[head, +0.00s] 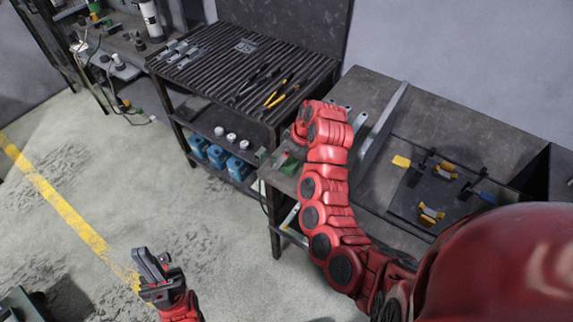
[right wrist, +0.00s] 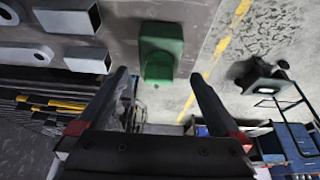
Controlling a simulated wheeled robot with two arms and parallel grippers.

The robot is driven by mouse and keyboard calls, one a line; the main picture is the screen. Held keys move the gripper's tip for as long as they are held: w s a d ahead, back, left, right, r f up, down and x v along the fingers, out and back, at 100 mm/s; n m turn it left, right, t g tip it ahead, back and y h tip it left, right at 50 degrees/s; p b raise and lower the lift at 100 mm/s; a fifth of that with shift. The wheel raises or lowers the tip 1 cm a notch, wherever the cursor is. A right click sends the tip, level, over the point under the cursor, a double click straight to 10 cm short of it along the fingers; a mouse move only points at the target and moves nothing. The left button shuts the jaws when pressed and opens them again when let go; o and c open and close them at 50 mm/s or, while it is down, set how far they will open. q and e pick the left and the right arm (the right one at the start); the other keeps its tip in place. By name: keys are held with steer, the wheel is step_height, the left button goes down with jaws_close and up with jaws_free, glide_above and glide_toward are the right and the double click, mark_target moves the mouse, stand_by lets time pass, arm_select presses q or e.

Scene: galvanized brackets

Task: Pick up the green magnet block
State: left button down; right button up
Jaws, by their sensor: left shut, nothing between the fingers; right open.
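The green magnet block (right wrist: 161,50) lies on the grey bench top near its edge, ahead of my right fingertips and roughly centred between them in the right wrist view. In the head view a small part of the green block (head: 289,164) shows at the bench's left front corner, beside my right arm. My right gripper (right wrist: 161,78) is open with nothing between its fingers; in the head view it is hidden behind my arm. My left gripper (head: 152,268) is shut and empty, over the floor at the lower left, far from the block.
Galvanized brackets (right wrist: 66,19) lie to the left of the block. In the head view a long grey metal piece (head: 383,125) stands on the bench near my right arm. A dark board with yellow-handled tools (head: 430,195) lies further right. A ribbed-top cart (head: 215,60) stands left of the bench.

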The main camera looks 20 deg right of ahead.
steer(key=shift+p+x, duration=0.7)
steer(key=shift+x, duration=1.15)
steer(key=shift+w, duration=0.1)
steer(key=shift+c, duration=0.2)
steer(key=shift+r, duration=0.1)
jaws_close()
